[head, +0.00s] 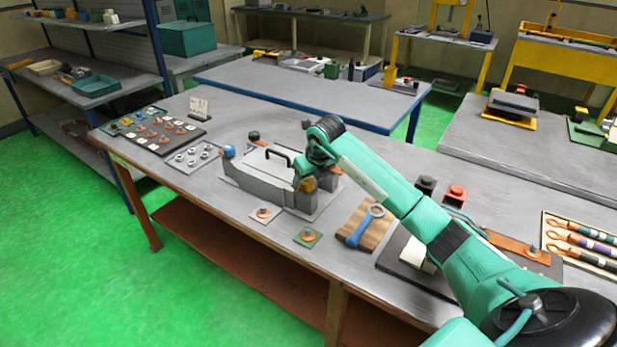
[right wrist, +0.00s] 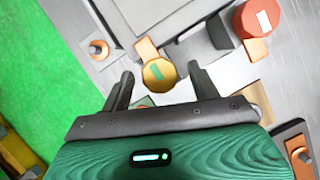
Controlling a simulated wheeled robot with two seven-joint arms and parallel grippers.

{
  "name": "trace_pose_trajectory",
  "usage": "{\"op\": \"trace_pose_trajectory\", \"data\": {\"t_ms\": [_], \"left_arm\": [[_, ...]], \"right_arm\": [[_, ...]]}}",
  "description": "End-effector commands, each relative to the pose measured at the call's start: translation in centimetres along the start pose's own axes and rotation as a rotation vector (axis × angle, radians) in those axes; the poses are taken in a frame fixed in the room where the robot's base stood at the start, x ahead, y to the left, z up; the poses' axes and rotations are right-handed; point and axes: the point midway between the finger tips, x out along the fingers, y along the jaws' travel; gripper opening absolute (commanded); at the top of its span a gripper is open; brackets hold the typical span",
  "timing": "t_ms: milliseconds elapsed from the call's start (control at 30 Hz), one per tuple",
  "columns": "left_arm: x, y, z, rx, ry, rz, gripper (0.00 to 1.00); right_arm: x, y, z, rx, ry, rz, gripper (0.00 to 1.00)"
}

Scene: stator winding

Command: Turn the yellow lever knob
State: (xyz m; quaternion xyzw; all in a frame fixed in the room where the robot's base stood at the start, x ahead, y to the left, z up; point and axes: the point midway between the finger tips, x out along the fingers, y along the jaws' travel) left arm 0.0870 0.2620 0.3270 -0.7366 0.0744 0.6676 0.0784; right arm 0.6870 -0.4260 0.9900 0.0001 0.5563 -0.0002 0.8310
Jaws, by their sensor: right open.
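The yellow knob (right wrist: 159,73) is round with a green mark on its face. It sits on an orange-brown lever arm in the right wrist view. In the head view the knob (head: 308,184) shows at the right front corner of the grey fixture (head: 262,187), partly hidden by my arm. My right gripper (right wrist: 161,69) is open, one finger on each side of the knob, with visible gaps in this view. In the head view my right gripper (head: 305,172) is over that corner, its fingers hard to make out. My left gripper is in neither view.
A red knob (right wrist: 252,18) is at upper right in the wrist view. A blue knob (head: 229,151) and a black handle (head: 278,156) are on the fixture. A blue wrench (head: 360,228) lies on a wooden block to the right. Small plates (head: 308,236) lie in front.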

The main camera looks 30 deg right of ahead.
Motion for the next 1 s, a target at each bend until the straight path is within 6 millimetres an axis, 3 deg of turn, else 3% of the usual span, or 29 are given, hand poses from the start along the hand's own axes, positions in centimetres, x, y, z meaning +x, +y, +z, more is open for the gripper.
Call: {"op": "trace_pose_trajectory", "data": {"t_ms": [267,500,1000], "left_arm": [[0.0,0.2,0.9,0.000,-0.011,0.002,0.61],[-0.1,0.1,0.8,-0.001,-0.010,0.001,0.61],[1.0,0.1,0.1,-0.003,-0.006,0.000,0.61]], "right_arm": [[0.1,0.0,0.0,0.000,-0.001,0.000,0.60],[0.1,0.0,0.0,0.000,-0.001,0.000,0.17],[0.2,-0.2,0.0,-0.128,-0.002,0.051,0.17]]}}
